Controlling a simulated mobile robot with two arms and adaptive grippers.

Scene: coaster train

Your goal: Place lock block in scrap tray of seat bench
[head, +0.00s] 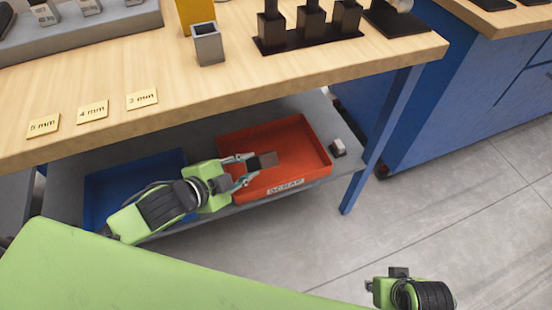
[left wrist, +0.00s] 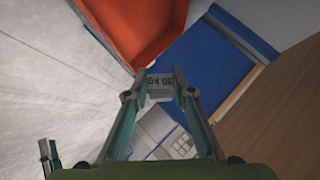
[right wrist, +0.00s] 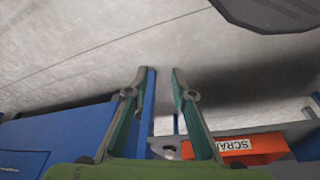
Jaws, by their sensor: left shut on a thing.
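The scrap tray (head: 320,150) is an orange-red open tray with a SCRAP label on its front, on the lower shelf of the bench. It also shows in the left wrist view (left wrist: 125,30) and the right wrist view (right wrist: 262,146). My left gripper (head: 250,166) is shut on the lock block (head: 266,160), a small grey block. The block appears over the tray in the head view; its height above the floor is hard to tell. Its lettered face shows between the fingertips in the left wrist view (left wrist: 160,86). My right gripper (right wrist: 162,72) is open and empty, away from the tray.
The wooden bench top (head: 200,95) overhangs the shelf above my left arm. A blue tray (head: 110,185) lies left of the scrap tray, and a small light-topped block (head: 338,147) right of it. A blue leg (head: 385,135) stands at the bench's right end.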

